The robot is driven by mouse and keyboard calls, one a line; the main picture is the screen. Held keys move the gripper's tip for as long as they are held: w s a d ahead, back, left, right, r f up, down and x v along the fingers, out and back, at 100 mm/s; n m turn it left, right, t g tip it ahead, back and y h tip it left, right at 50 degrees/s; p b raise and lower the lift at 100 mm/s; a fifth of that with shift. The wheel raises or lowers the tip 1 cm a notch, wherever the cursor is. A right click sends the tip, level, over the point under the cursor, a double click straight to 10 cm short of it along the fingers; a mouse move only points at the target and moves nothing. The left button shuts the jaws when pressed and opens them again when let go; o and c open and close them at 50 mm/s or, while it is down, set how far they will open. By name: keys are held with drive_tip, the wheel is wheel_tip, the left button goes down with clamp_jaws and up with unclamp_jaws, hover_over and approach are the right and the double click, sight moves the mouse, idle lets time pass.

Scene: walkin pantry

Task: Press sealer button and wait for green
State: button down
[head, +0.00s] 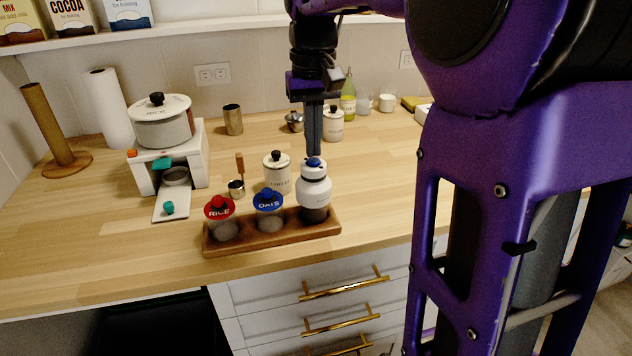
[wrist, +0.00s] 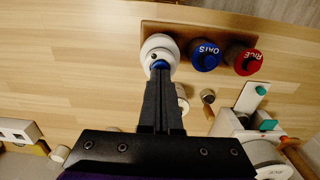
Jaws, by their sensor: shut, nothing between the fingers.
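The white sealer (head: 313,182) sits upright on top of a dark-filled jar at the right end of the wooden tray (head: 270,245). It has a small blue button (head: 314,162) on top, which also shows in the wrist view (wrist: 160,65). My gripper (head: 315,154) points straight down with its fingers together and nothing between them. Its tips are at the blue button, partly covering it; I cannot tell whether they touch it. No green shows on the sealer.
In the tray, the red-lidded RICE jar (head: 221,218) and blue-lidded OATS jar (head: 268,210) stand left of the sealer. A white canister (head: 277,175) and a scoop (head: 237,187) stand behind. A white dispenser stand (head: 197,152) is at left. The counter's middle right is clear.

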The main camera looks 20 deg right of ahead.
drive_tip(key=shift+f, duration=0.65)
idle(0.3)
wheel_tip(320, 180, up, 4)
drive_tip(key=p, duration=0.3)
drive_tip(key=shift+f, duration=0.25)
drive_tip(key=shift+w, duration=0.1)
idle(0.4)
